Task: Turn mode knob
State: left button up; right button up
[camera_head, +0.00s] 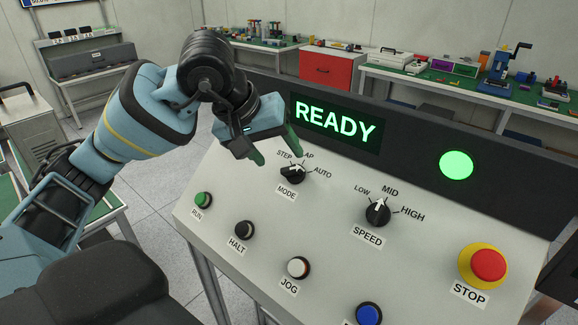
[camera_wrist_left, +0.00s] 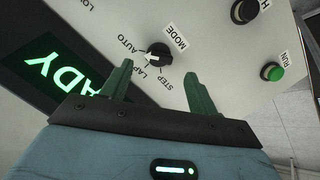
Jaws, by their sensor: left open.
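The black mode knob (camera_head: 293,174) with a white pointer sits on the sloped white panel, above its MODE label. The marks STEP, one ending in AP and partly hidden, and AUTO fan out above it. In the left wrist view the knob (camera_wrist_left: 159,54) shows just beyond the fingertips, its pointer on the LAP and AUTO side; the exact mark is hard to tell. My left gripper (camera_head: 278,157) is open, its green fingers empty, just above and behind the knob. In the left wrist view the gripper (camera_wrist_left: 158,72) has the knob roughly centred between its fingers, apart from them. My right gripper is out of view.
The speed knob (camera_head: 378,212) stands to the right, pointing near MID. RUN (camera_head: 203,200), HALT (camera_head: 244,230), JOG (camera_head: 298,267) and a blue button (camera_head: 368,314) line the front. The red STOP button (camera_head: 488,265) is at right. The display (camera_head: 335,122) reads READY beside a lit green lamp (camera_head: 456,165).

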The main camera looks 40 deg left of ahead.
aim_at(289, 169)
pick_arm(q)
jog(key=x, duration=0.5)
jog(key=shift+w+d+f, duration=0.1)
jog(key=shift+w+f, duration=0.15)
jog(key=shift+f, duration=0.05)
jog(key=c, duration=1)
